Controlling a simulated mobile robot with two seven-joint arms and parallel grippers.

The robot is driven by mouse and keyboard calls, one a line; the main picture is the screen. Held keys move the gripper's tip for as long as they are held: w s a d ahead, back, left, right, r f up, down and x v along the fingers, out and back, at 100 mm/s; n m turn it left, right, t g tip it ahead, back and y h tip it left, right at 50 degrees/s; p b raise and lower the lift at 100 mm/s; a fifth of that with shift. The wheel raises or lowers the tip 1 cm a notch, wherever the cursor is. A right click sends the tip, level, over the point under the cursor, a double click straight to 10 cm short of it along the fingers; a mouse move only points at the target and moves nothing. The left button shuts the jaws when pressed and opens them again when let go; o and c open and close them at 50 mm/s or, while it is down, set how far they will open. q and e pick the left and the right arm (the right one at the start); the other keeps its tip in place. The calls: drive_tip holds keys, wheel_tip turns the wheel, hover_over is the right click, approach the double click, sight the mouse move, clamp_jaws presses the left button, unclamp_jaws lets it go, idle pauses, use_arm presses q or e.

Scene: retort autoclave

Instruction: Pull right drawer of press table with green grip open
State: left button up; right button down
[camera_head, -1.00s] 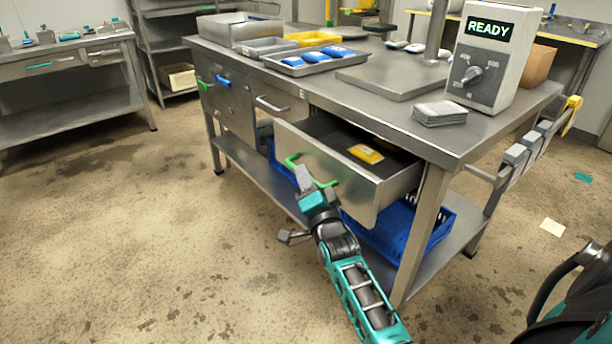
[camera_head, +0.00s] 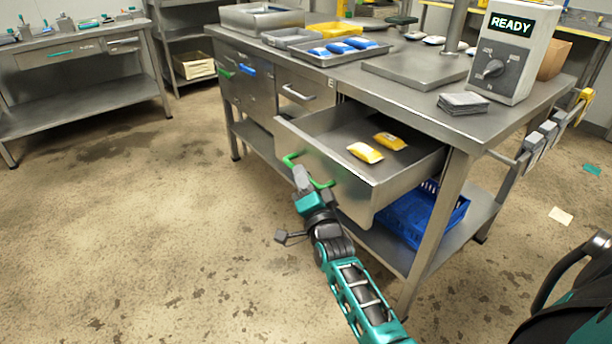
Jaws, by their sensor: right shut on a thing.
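The press table (camera_head: 420,105) stands in the middle right. Its right drawer (camera_head: 325,173) is pulled well out, with two yellow packets, one nearer (camera_head: 365,153) and one farther (camera_head: 390,141), lying inside. The green grip (camera_head: 292,158) is a bar handle on the drawer front. My right gripper (camera_head: 303,182) is shut on the green grip; its fingers hide part of the bar. My left gripper is not in view.
A blue crate (camera_head: 425,212) sits on the lower shelf under the drawer. A control box reading READY (camera_head: 505,50), a stack of grey plates (camera_head: 463,103) and trays with blue packets (camera_head: 335,50) stand on the tabletop. The floor (camera_head: 150,230) in front is clear.

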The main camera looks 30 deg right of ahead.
drive_tip(key=shift+a, duration=0.2)
drive_tip(key=c, duration=1.1)
unclamp_jaws()
